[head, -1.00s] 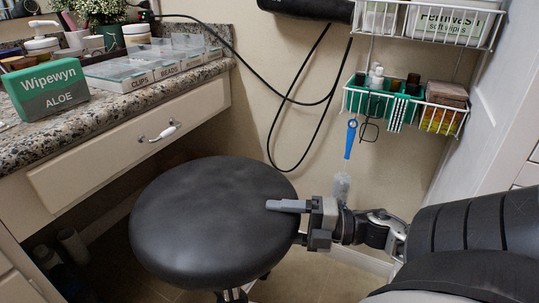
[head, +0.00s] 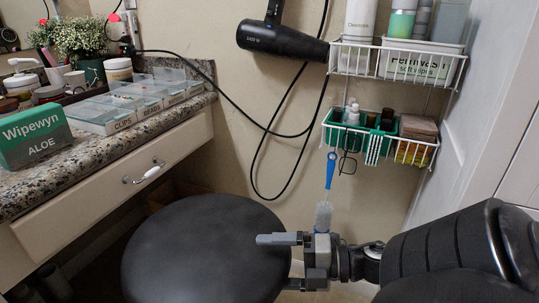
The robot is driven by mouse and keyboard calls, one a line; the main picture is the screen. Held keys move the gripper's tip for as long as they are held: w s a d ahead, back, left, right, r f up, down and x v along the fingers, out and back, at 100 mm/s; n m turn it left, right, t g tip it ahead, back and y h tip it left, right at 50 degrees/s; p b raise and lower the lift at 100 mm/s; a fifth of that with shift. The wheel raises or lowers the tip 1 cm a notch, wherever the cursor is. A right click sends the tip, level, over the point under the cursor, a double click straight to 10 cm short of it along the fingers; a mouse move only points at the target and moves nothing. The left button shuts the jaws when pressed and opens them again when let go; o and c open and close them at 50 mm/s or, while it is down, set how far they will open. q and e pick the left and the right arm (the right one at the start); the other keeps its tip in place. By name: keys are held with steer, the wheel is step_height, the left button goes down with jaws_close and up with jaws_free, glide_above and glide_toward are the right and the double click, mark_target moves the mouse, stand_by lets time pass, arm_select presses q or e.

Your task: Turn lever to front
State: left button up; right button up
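I cannot make out a lever in the head view. My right gripper (head: 275,262) comes in from the right, by the right edge of the round black stool seat (head: 200,255). Its two grey fingers are apart, with nothing visible between them. The upper finger overlaps the seat's right part in the picture; I cannot tell whether it touches. The stool's underside and leg are hidden. My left gripper is not in view.
The counter (head: 90,165) at left holds a Wipewyn box (head: 35,140) and clear-lidded organizers (head: 130,105). Its drawer has a white-centred handle (head: 145,175). A wire rack (head: 385,125) with a hanging blue brush (head: 331,170) and a hair dryer (head: 280,40) with a looping cord are on the wall.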

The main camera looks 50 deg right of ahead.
arm_select(q)
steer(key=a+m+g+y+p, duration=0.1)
steer(key=p, duration=0.2)
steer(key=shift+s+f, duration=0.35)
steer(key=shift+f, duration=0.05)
arm_select(e)
steer(key=s+a+r+n+y, duration=0.1)
steer(key=s+a+r, duration=0.5)
steer(key=a+r, duration=0.3)
step_height(320, 180, up, 2)
steer(key=shift+s+a+r+t, duration=0.1)
steer(key=shift+s+a+t, duration=0.1)
steer(key=shift+a+t, duration=0.15)
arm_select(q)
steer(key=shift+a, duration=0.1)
